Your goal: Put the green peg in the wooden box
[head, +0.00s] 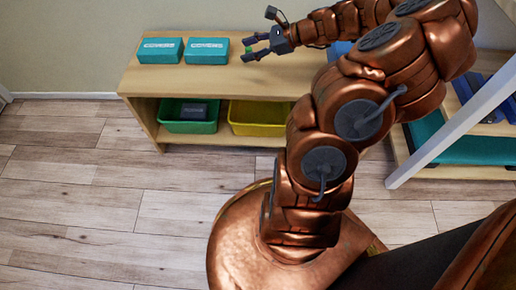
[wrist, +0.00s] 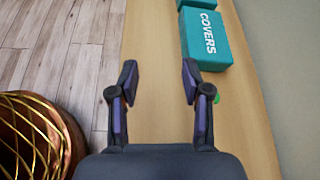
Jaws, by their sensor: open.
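My gripper (head: 250,48) is open above the wooden shelf top, right of the teal boxes. A small green piece, which looks like the green peg (head: 248,50), shows at its fingers in the head view. In the wrist view my gripper (wrist: 159,78) has its two dark fingers spread, with only bare wood seen between them. There the green peg (wrist: 217,98) lies just outside the right finger, partly hidden by it. I cannot tell whether the finger touches it. I see no separate wooden box in either view.
Two teal "COVERS" boxes (head: 160,50) (head: 207,50) stand on the shelf unit (head: 262,80). Below are a green bin (head: 190,126) holding a dark item and a yellow bin (head: 258,129). A pale slanted post (head: 450,128) stands at right. Floor at left is clear.

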